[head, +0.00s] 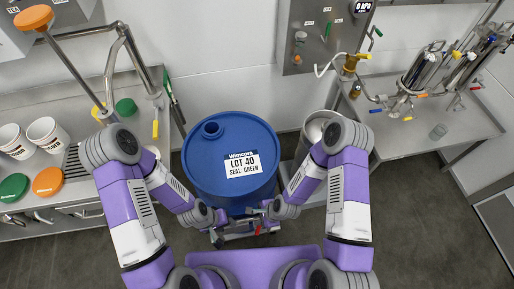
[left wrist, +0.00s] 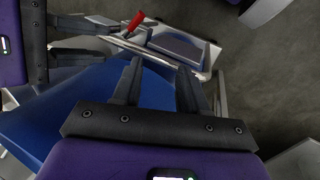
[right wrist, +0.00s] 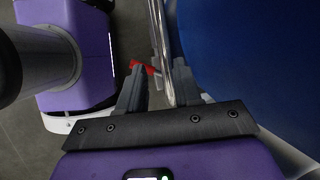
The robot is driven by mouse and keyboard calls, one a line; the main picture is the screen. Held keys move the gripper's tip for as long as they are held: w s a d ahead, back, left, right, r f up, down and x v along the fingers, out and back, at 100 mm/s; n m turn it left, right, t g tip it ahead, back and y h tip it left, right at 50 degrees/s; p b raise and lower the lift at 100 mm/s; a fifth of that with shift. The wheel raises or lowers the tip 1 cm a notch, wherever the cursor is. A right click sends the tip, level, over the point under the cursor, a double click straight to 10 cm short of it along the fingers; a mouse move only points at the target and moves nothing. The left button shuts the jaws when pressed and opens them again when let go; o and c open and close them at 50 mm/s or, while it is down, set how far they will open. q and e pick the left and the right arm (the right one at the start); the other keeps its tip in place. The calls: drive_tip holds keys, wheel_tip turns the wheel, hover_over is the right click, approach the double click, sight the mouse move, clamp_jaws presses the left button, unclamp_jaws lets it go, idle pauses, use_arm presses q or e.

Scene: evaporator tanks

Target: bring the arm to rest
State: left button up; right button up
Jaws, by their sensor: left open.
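My left arm comes in from the left, and its gripper (head: 217,235) is low in front of the blue drum (head: 205,165). In the left wrist view its two fingers (left wrist: 159,70) stand apart with nothing between them. My right gripper (head: 256,213) is close by on the right, near the drum's lower front. In the right wrist view its fingers (right wrist: 159,72) are apart; a metal bar (right wrist: 158,30) shows between and beyond them, with no clear contact. The right gripper also shows at the upper left of the left wrist view (left wrist: 75,38).
A metal frame with a red part (left wrist: 135,22) stands just in front of the drum, close to both grippers. The drum's label (head: 243,164) reads LOT 40, SEAL: GREEN. Steel counters stand at left (head: 85,85) and right (head: 400,140). A steel container (head: 316,128) is right of the drum.

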drive_tip(key=shift+d, duration=0.1)
drive_tip(key=s+d+r+n, duration=0.3)
drive_tip(key=d+n, duration=0.3)
drive_tip(key=n, duration=0.7)
drive_tip(key=shift+s+d+r+g+h, duration=0.2)
drive_tip(key=shift+d+r+g+h, duration=0.15)
drive_tip(key=shift+r, duration=0.2)
